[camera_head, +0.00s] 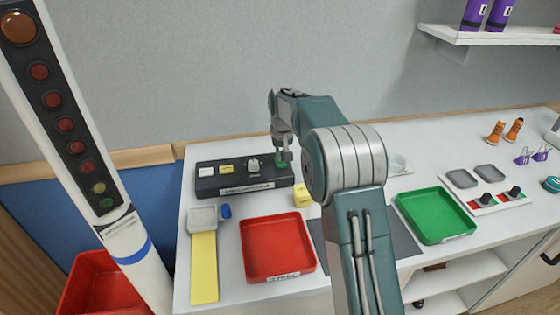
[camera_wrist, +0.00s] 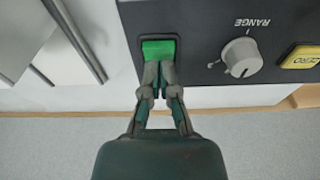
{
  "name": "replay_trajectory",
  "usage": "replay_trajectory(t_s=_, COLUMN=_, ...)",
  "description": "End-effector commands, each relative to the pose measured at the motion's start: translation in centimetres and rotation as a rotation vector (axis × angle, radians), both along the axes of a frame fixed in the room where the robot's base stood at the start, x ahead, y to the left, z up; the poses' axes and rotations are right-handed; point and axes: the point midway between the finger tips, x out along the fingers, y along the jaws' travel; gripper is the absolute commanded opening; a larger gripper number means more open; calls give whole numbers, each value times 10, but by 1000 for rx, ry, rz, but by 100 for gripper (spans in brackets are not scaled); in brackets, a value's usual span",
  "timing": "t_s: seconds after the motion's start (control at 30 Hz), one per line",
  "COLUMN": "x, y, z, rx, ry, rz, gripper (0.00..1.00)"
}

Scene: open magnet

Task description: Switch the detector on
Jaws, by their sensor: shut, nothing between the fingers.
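The detector (camera_head: 232,185) is a dark box near the back left of the white table; its dark panel (camera_wrist: 215,75) also shows in the wrist view. A green switch (camera_wrist: 158,50) sits at one end of the panel, at the right end in the head view (camera_head: 281,163). A grey range knob (camera_wrist: 240,58) and a yellow zero button (camera_wrist: 302,58) are beside it. My gripper (camera_wrist: 159,66) is shut and empty, with its fingertips at the edge of the green switch. I cannot tell whether they touch it. In the head view my gripper (camera_head: 284,156) is over the detector's right end.
A red tray (camera_head: 278,275) and a green tray (camera_head: 436,237) lie on the table. A white post with red lamps (camera_head: 65,123) rises at the left. A wall is close behind the table.

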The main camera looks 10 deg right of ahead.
Motion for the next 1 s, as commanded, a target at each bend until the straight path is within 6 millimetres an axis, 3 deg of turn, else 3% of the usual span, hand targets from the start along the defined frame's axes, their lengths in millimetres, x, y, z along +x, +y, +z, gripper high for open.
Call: replay_trajectory(t_s=1.0, x=0, y=0, z=-13, rx=0, ry=1, rz=0, gripper=0)
